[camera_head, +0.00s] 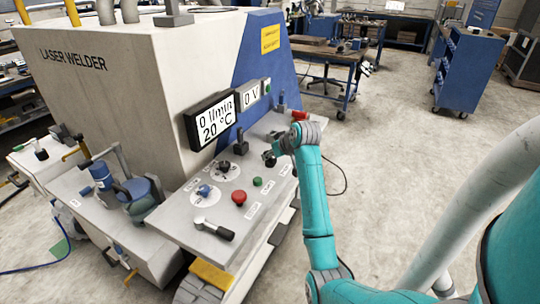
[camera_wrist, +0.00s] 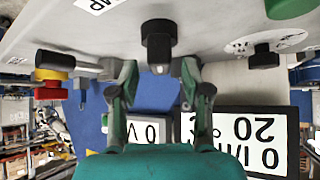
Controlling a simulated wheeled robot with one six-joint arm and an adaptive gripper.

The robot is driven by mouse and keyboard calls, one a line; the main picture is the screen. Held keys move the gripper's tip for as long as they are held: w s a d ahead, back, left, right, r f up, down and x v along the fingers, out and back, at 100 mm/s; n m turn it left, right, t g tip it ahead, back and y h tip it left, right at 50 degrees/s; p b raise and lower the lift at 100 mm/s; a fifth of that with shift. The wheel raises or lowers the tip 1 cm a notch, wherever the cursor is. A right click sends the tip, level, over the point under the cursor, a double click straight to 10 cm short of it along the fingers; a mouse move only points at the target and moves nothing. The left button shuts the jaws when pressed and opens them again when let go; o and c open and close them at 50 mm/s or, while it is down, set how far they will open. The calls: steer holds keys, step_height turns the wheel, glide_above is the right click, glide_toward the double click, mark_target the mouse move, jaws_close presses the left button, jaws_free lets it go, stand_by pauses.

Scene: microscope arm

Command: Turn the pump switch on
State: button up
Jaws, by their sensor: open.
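A black knob-like switch (camera_head: 240,143) stands on the sloped control panel (camera_head: 185,228) of the laser welder. In the wrist view, which is upside down, a black switch (camera_wrist: 157,42) lies between and just beyond my fingertips. It is probably the pump switch, but I cannot read its label for certain. A cut-off label (camera_wrist: 97,4) ending in "MP" shows beside it.
The panel also carries a blue knob (camera_head: 205,190), a black dial knob (camera_head: 224,167), a red button (camera_head: 239,197), a green button (camera_head: 257,181), a lever (camera_head: 214,229) and a red switch (camera_head: 299,115). A display (camera_head: 212,121) reads 0 l/min and 20 °C. Open floor lies right.

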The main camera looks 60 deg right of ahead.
steer(key=shift+x, duration=1.1)
jaws_close()
steer(key=shift+m, duration=0.3)
steer(key=m+g+h, duration=0.1)
steer(key=m, duration=0.1)
steer(key=m+g+h, duration=0.2)
steer(key=m, duration=0.1)
steer(key=shift+w+h, duration=0.1)
steer(key=shift+h, duration=0.2)
steer(key=m+g+h, duration=0.1)
steer(key=m+g, duration=0.1)
steer(key=m, duration=0.1)
steer(key=m+g, duration=0.2)
steer(key=m, duration=0.1)
steer(key=shift+m+h, duration=0.3)
steer(key=shift+h, duration=0.1)
steer(key=shift+g, duration=0.4)
